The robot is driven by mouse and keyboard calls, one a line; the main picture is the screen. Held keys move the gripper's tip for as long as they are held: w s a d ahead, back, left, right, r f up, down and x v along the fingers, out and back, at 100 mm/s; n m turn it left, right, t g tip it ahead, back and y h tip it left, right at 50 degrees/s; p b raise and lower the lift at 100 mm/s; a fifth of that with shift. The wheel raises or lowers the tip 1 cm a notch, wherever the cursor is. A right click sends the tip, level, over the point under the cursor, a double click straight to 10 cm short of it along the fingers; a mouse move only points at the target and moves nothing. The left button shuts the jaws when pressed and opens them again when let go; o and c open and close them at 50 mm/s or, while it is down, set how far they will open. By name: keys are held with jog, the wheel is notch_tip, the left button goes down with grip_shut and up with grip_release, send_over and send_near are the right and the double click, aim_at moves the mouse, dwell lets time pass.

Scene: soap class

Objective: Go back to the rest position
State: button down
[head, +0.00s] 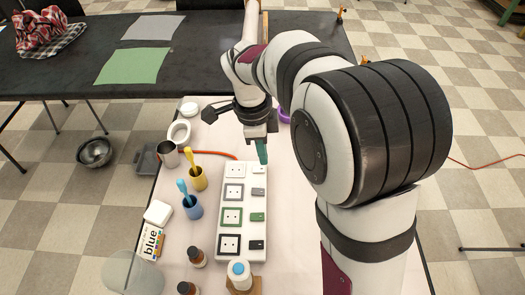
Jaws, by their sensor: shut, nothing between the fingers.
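My gripper (262,152) is above the far end of a white socket strip (233,177) on the pale table. Its fingertips look shut and empty and point down, close to the top right of the strip. The strip has several sockets with coloured frames on its left side and small switches in grey, green and black along its right side. I cannot tell whether the fingertips touch the strip.
A black table (205,60) lies behind.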

jog(key=s+d+r+n+y, duration=0.1)
jog(key=s+n, duration=0.3)
jog(key=s, duration=0.4)
jog(key=s+d+r+n+y, duration=0.1)
jog(key=s+d+n, duration=0.2)
jog(key=s, duration=0.5)
jog(key=s+d+r+n+y, duration=0.1)
jog(key=s+d+n, duration=0.2)
jog(key=s+n, duration=0.2)
jog(key=s, duration=0.3)
jog(key=shift+r, duration=0.2)
jog(key=shift+d, duration=0.15)
dwell(0.9)
